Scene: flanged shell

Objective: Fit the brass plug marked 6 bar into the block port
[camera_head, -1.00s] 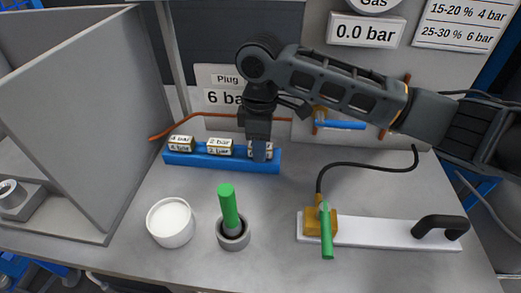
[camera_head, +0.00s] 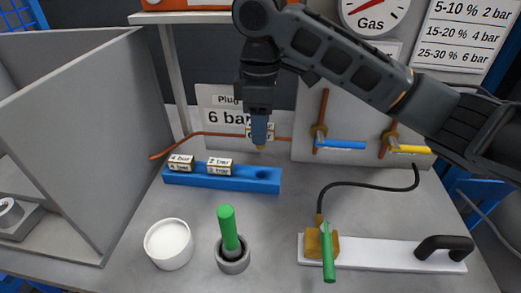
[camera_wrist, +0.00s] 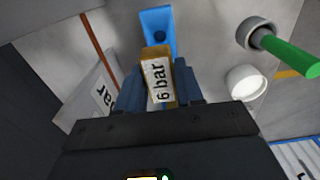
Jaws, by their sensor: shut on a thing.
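My gripper (camera_head: 259,130) is shut on the brass plug marked 6 bar and holds it in the air above the right end of the blue rack. In the wrist view the plug (camera_wrist: 158,78) sits between the fingers with its "6 bar" label readable. The blue rack (camera_head: 221,181) has an empty hole at its right end. The 4 bar plug (camera_head: 181,163) and the 2 bar plug (camera_head: 219,166) stand in it. A brass block (camera_head: 321,243) with a green handle is at the left end of a white plate (camera_head: 385,253); its port cannot be made out.
A white cup (camera_head: 168,245) and a grey holder (camera_head: 233,257) with a green-handled tool stand at the front. A black hose (camera_head: 365,186) arches behind the block. A grey panel (camera_head: 85,140) walls the left. Bench between rack and plate is clear.

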